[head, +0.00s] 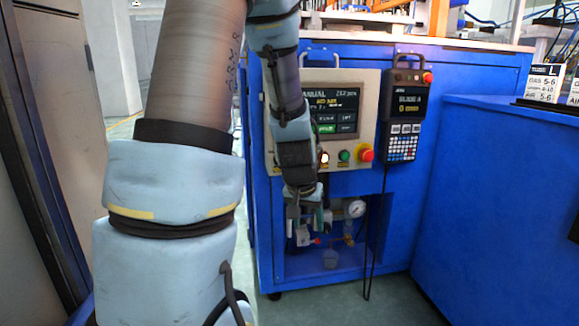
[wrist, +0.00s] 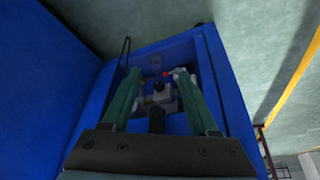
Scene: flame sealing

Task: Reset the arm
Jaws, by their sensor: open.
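My arm reaches forward in the head view toward a blue machine cabinet (head: 258,215). My gripper (head: 308,222) hangs in front of the cabinet's lower opening, below the control panel (head: 367,85). In the wrist view my gripper (wrist: 160,92) shows two green fingers spread wide apart, with nothing held between them. Beyond and between the fingers are the valve fittings (wrist: 158,95) inside the opening. I cannot tell the exact gap between fingertips and fittings.
A round gauge (head: 356,208) and red-handled fittings sit in the opening. A teach pendant (head: 405,115) hangs at the panel's right, its cable (head: 376,235) running down to the floor. Another blue cabinet (head: 500,200) stands on the right. Clear floor (head: 350,308) lies in front.

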